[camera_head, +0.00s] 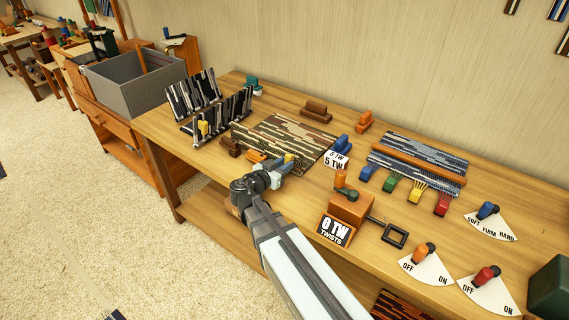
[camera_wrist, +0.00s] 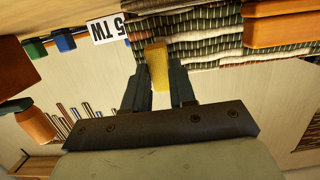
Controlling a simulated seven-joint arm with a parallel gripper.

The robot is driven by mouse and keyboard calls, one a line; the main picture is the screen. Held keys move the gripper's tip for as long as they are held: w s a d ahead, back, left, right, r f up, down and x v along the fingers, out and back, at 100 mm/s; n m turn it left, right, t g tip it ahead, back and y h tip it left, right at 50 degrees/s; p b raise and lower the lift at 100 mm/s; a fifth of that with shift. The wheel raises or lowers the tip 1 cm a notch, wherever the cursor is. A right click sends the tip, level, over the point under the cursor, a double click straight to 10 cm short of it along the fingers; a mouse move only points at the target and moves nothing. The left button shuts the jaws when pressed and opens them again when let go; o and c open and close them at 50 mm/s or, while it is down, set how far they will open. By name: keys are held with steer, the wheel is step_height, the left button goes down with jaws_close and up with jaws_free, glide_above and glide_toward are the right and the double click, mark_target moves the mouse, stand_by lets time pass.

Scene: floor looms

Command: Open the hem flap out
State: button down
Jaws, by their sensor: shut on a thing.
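A striped woven mat in brown, green and cream (camera_head: 285,135) lies on the wooden table; its striped cloth also fills the top of the wrist view (camera_wrist: 205,38). A small yellow tab (camera_wrist: 157,62) shows at the cloth's edge, and it is small at the mat's front right in the head view (camera_head: 289,157). My gripper (camera_head: 284,166) is at that front right corner. In the wrist view its dark fingers (camera_wrist: 158,78) are shut on the yellow tab, one on each side. I cannot tell the hem flap apart from the mat; the gripper partly hides that edge.
Orange (camera_head: 255,156) and brown (camera_head: 230,146) clamps sit at the mat's front left. A "5 TW" sign (camera_head: 336,160) and blue block (camera_head: 342,145) stand close right. An orange crank box (camera_head: 350,207) stands right of my arm. Striped upright racks (camera_head: 222,118) stand left.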

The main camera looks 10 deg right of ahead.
stand_by(0.4)
steer(key=c, duration=0.9)
jaws_free()
steer(key=v, duration=1.3)
steer(key=shift+s+a, duration=0.3)
steer(key=shift+s, duration=0.05)
